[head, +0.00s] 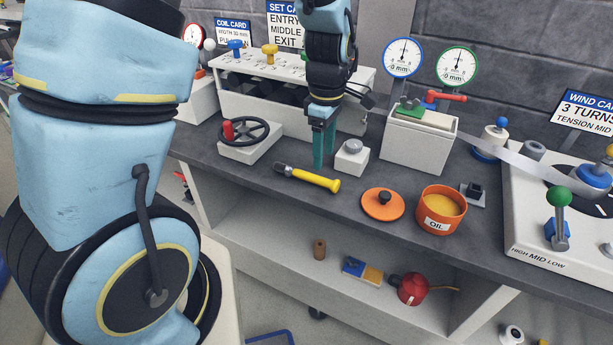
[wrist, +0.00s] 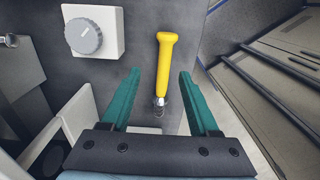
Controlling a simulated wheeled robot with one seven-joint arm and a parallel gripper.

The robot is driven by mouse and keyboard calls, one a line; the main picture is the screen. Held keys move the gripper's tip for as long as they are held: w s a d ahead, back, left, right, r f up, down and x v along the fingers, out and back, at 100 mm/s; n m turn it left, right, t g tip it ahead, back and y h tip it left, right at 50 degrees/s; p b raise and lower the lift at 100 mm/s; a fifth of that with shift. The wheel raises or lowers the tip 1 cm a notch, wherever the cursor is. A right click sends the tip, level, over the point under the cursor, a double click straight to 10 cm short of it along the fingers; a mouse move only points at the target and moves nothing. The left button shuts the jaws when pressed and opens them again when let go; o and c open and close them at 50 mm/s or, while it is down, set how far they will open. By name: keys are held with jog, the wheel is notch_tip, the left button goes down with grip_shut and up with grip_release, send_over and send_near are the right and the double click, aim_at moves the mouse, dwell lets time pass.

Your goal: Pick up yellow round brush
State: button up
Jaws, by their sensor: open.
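The yellow round brush (head: 318,180) lies on the dark countertop near its front edge, its yellow handle to the right and its dark, metal-collared end to the left. In the wrist view the brush (wrist: 165,58) shows upright in the picture, its handle away from me and its metal end close to my jaws. My gripper (head: 319,166) points down just behind the brush in the head view, with teal fingers. In the wrist view my gripper (wrist: 158,75) is open, and the brush lies in line with the gap between the fingers. Nothing is held.
A white block with a grey knob (head: 352,157) stands close to the right of my gripper. A handwheel box (head: 250,140) stands to the left. An orange lid (head: 382,204) and an oil pot (head: 440,210) are to the right. A shelf (head: 300,240) lies below the counter edge.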

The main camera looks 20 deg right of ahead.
aim_at(322, 178)
jog(key=shift+s+a+f+p, duration=0.15)
jog(key=shift+f+p, duration=0.3)
jog(key=shift+f, duration=1.25)
jog(key=shift+s+a+f+p, duration=0.15)
jog(key=shift+f+p, duration=0.3)
jog(key=shift+f, duration=1.25)
grip_shut()
